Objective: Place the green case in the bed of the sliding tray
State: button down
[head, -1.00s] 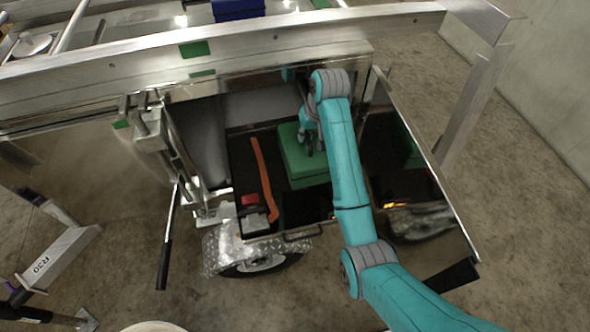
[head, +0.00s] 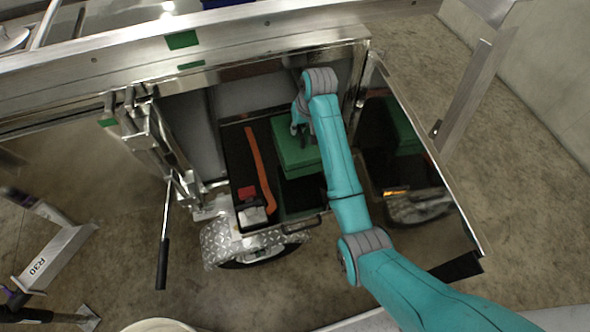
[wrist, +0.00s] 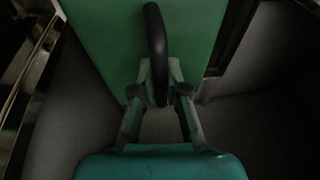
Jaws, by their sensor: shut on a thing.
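The green case (head: 291,150) is at the back right of the black bed of the sliding tray (head: 302,195), inside the open side compartment. I cannot tell if its underside rests on the bed. In the wrist view, the green case (wrist: 105,35) fills the upper middle, with a black curved handle (wrist: 157,45) standing on it. My gripper (wrist: 160,80) is shut on this handle. In the head view, my gripper (head: 300,126) is at the top of the case, partly hidden by my arm.
An orange bar (head: 260,170) lies in the tray left of the case, with a red item (head: 247,193) near its front. An open reflective door (head: 425,180) stands on the right. A metal rail (head: 230,45) crosses above. A lever (head: 164,245) hangs on the left.

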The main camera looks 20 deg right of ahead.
aim_at(306, 133)
jog(key=shift+f, duration=5.7)
jog(key=c, duration=1.2)
grip_release()
jog(key=shift+f, duration=0.1)
jog(key=v, duration=1.2)
